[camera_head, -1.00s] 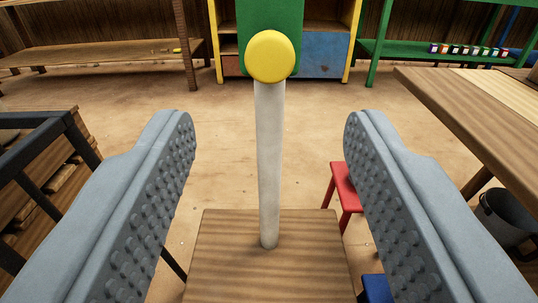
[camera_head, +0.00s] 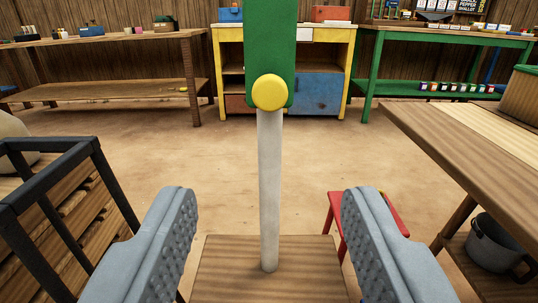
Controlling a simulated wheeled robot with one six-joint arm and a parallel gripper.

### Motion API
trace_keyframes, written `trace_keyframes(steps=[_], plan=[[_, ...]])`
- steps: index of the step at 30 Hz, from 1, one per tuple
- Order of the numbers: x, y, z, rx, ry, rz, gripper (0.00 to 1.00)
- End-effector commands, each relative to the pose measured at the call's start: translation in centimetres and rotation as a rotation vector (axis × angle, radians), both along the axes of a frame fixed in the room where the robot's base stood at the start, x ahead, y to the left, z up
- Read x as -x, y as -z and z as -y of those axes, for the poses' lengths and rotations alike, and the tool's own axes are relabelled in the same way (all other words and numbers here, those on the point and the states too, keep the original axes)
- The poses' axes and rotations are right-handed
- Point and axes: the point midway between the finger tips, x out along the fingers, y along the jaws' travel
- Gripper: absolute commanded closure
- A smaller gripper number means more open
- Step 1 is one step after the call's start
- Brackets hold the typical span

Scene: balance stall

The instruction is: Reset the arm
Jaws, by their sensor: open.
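My gripper (camera_head: 268,205) is open, its two grey studded fingers wide apart with nothing held between them. In the picture, a white post (camera_head: 269,190) stands upright between the fingers, apart from both. It rises from a wooden base (camera_head: 220,270). A yellow round knob (camera_head: 270,92) is at the post's top, in front of the lower end of an upright green board (camera_head: 270,45). The top of the green board is cut off by the frame.
A dark-framed wooden crate (camera_head: 75,220) is at the left. A wooden table (camera_head: 470,150) is at the right, with a grey bucket (camera_head: 492,243) below it. A red stool (camera_head: 333,215) is partly behind the right finger. Shelves and a yellow cabinet (camera_head: 349,70) line the back; open floor lies between.

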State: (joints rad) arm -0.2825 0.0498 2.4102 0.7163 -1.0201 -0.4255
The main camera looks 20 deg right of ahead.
Motion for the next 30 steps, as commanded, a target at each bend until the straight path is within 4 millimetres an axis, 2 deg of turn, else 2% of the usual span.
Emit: trace_keyframes(steps=[5,14,23,30], plan=[[0.6,-2.5,0.3,-0.027,-0.034,0.015,0.5],[3.7,-10.0,1.0,-0.09,-0.156,0.038,0.5],[8.6,-16.8,1.8,-0.112,-0.259,0.047,0.5],[13.5,-21.2,2.7,-0.104,-0.317,0.037,0.5]])
